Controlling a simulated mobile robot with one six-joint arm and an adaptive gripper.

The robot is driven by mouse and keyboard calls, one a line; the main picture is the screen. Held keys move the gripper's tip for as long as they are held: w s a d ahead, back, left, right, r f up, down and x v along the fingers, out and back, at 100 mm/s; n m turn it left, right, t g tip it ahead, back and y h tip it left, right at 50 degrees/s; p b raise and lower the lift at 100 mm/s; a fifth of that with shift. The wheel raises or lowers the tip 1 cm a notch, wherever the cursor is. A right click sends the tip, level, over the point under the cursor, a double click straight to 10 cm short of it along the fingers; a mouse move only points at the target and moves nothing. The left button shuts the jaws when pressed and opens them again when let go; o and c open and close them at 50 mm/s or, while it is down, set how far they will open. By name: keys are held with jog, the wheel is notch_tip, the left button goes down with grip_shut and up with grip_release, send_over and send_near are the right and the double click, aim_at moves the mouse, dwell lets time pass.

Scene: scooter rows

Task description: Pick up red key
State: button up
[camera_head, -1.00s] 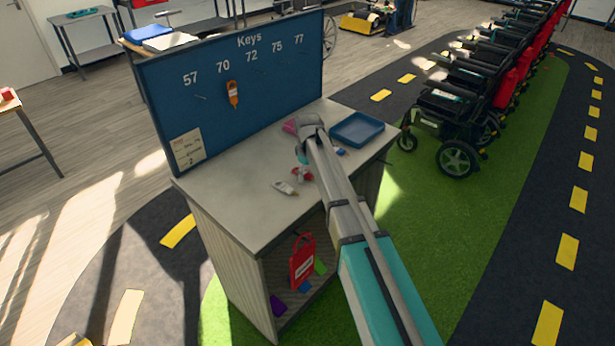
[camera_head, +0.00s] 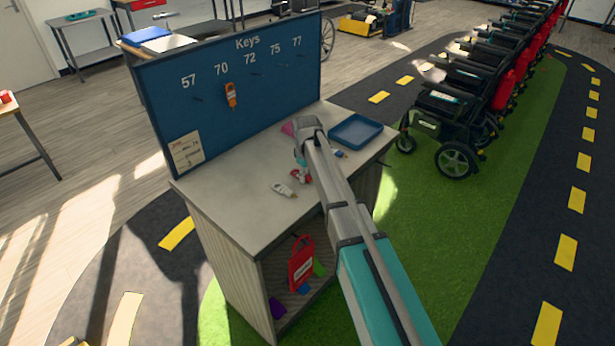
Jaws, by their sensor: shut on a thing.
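The red key (camera_head: 303,176) shows as a small red and white shape on or just above the grey counter top, beside my arm. My gripper (camera_head: 301,166) is at the red key and shut on it. The fingers are small and partly hidden by my own arm, so their exact hold is hard to see. A whitish key with a tag (camera_head: 284,190) lies on the counter just left of and nearer than the red key.
A blue tray (camera_head: 374,135) stands at the counter's right end, with a small blue item (camera_head: 340,154) near it. A pink item (camera_head: 288,128) lies behind my arm. The blue key board (camera_head: 190,110) rises behind, with an orange key (camera_head: 231,95) hanging under 70.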

jog(key=shift+r, duration=0.1)
jog(key=shift+r+p, duration=0.9)
jog(key=shift+p, duration=0.1)
jog(key=s+d+r+p, duration=0.3)
jog(key=s+r+p, duration=0.8)
jog(key=s, duration=0.2)
jog(key=shift+s+d, duration=0.3)
jog(key=shift+d, duration=0.1)
jog(key=shift+w+a, duration=0.1)
dwell(0.4)
